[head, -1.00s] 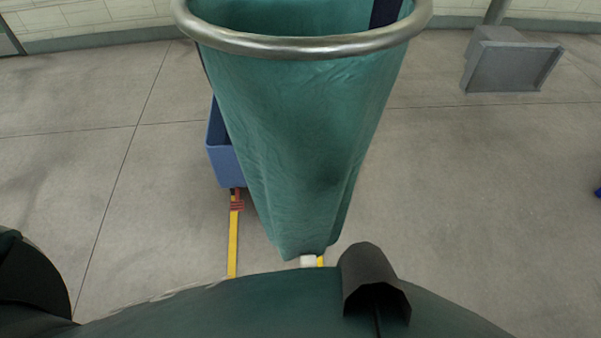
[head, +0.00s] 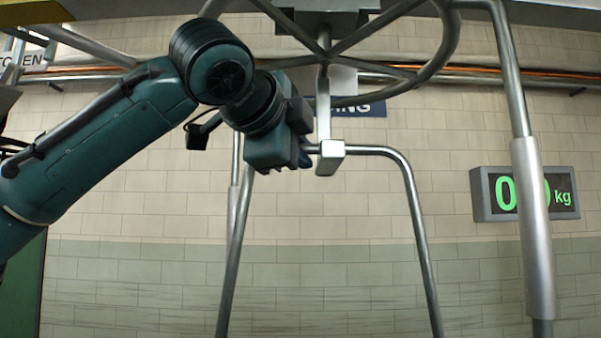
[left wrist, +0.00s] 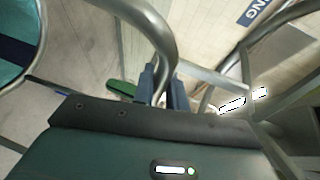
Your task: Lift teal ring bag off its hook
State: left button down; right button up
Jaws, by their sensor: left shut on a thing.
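In the head view, the bag's steel bail (head: 412,195) is an inverted U whose top passes through a pale, blocky hook (head: 324,115) hanging from overhead. My left gripper (head: 305,153) is shut on the bail's top bar, just left of the hook. In the left wrist view my gripper's blue fingers (left wrist: 163,85) close around the steel tube (left wrist: 160,35). Part of the teal ring bag (left wrist: 14,55) and its ring shows at the upper left there. The bag's body is out of the head view. My right gripper is in neither view.
A round steel frame with spokes (head: 440,62) is overhead, close above my left arm. A steel post with a thick sleeve (head: 533,230) stands at the right. A display reading in kg (head: 490,195) is on the tiled wall behind.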

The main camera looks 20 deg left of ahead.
pick_arm(q)
jog(key=shift+r, duration=1.6)
jog(key=v, duration=1.8)
jog(key=shift+s+r, duration=0.2)
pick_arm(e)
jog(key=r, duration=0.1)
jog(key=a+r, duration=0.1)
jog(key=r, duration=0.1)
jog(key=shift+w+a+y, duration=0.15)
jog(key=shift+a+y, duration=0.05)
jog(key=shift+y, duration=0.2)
pick_arm(q)
jog(key=s+d+b, duration=0.1)
jog(key=s+d, duration=0.2)
jog(key=s, duration=0.9)
jog(key=shift+s+d, duration=0.3)
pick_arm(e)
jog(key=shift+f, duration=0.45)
